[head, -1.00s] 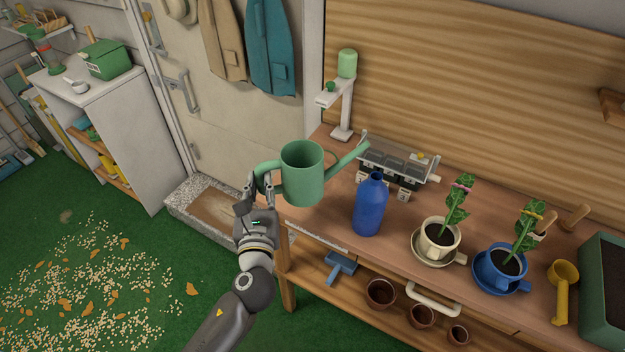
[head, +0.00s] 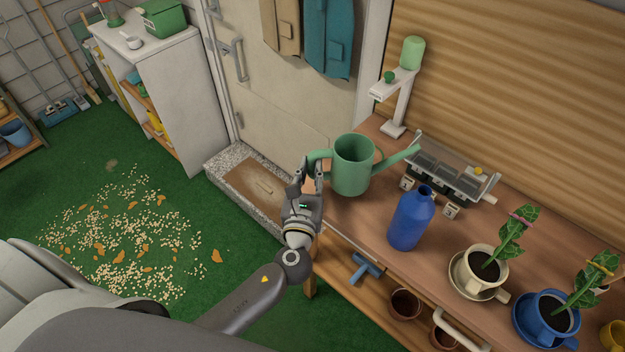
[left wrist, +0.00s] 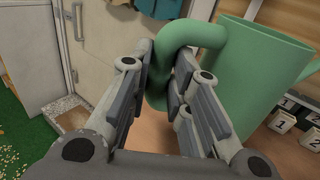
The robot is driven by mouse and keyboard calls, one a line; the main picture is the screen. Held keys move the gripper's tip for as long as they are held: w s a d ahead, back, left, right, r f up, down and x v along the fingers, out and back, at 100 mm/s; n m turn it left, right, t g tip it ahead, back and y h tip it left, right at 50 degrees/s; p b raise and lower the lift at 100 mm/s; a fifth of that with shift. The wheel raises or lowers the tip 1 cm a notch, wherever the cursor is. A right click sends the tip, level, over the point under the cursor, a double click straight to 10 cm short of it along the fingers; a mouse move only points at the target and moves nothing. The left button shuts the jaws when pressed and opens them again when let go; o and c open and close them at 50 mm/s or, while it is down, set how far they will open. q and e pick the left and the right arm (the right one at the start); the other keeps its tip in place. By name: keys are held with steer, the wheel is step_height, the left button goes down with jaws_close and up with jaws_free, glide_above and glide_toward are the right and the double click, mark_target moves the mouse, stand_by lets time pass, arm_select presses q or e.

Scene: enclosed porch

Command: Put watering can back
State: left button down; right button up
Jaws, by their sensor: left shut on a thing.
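The green watering can (head: 353,167) is upright at the left end of the wooden bench (head: 370,225), its spout pointing right. My left gripper (head: 311,172) is shut on the can's handle. In the left wrist view the handle (left wrist: 192,36) passes between the fingers of the left gripper (left wrist: 165,85), and the can's body (left wrist: 245,70) fills the upper right. I cannot tell whether the can's base touches the bench top. My right gripper is not in view.
A blue bottle (head: 409,220) stands close in front of the can. A tray rack with number tags (head: 445,172) and a white stand (head: 398,105) are behind. Two potted plants (head: 484,270) (head: 553,312) stand to the right. Spilled bits (head: 130,235) litter the green floor.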

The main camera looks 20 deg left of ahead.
mark_target(311, 177)
arm_select(q)
steer(key=shift+f, duration=0.95)
steer(key=shift+w+f, duration=0.1)
steer(key=shift+f, duration=0.25)
steer(key=shift+f+b, duration=0.3)
steer(key=c, duration=1.3)
jaws_free()
steer(key=shift+c, duration=0.2)
steer(key=shift+r, duration=0.1)
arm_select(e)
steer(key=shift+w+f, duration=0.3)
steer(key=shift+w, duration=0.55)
